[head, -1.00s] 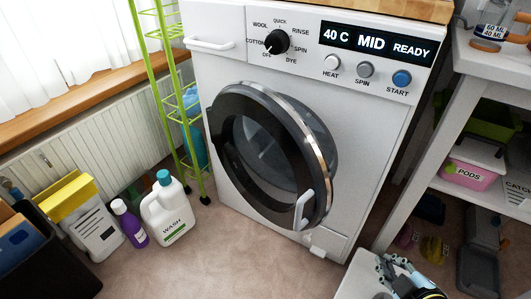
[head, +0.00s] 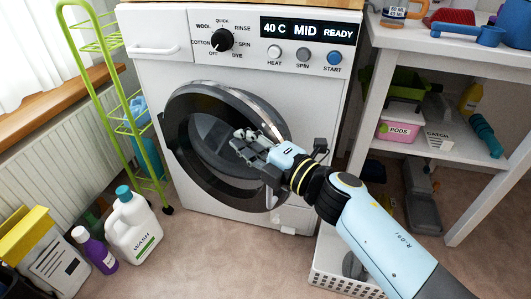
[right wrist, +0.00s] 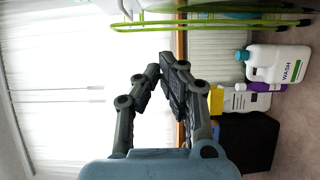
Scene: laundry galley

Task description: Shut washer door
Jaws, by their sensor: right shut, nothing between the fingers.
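The white washer (head: 330,95) stands at centre with its round door (head: 180,150) slightly ajar. The door has a dark ring and a chrome edge, and its free edge stands off the front on the right. The grey door handle (head: 271,192) is partly behind my right gripper. My right gripper (head: 243,143) is shut and empty, in front of the right half of the door, pointing left. I cannot tell whether it touches the door. In the right wrist view its fingers (right wrist: 165,75) come close together, and the door does not show there. My left gripper is not in view.
A green wire rack (head: 140,130) stands left of the washer. A white wash bottle (head: 133,228), a purple bottle (head: 98,252) and a yellow-white box (head: 50,255) are on the floor at left. A shelf unit (head: 375,105) stands at right, with a white basket (head: 335,283) at the front.

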